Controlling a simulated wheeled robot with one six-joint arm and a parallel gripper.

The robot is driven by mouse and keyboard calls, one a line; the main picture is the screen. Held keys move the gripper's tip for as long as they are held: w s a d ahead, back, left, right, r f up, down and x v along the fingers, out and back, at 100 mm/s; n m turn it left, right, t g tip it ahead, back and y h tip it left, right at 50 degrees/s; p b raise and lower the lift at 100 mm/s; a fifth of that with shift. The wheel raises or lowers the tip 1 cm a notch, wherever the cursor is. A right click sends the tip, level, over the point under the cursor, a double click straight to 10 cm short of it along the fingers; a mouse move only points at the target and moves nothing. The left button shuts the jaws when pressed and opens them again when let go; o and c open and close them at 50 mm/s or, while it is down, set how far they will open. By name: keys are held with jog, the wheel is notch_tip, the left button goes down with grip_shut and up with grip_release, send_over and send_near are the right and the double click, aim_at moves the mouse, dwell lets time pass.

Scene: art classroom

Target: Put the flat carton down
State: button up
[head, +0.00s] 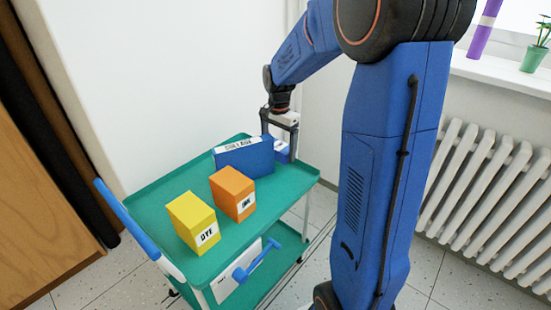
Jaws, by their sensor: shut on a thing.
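The flat carton is a blue box (243,158) with a white label that seems to read "COLLAGE". It stands upright at the back of the cart's green top (150,202). My gripper (282,148) is at the carton's right end, pointing down, and is shut on it. The fingertips are partly hidden by the carton. I cannot tell whether the carton's underside touches the cart top or hangs just above it.
An orange box (232,193) and a yellow box (191,221) labelled "DYE" stand in front of the carton. The cart has a blue handle (118,213) at left and a lower shelf. Free top lies at left and right front. A radiator (485,200) is at right.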

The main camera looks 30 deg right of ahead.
aim_at(278, 157)
jog(key=shift+f, duration=2.15)
jog(key=o, duration=1)
jog(key=shift+f, duration=0.1)
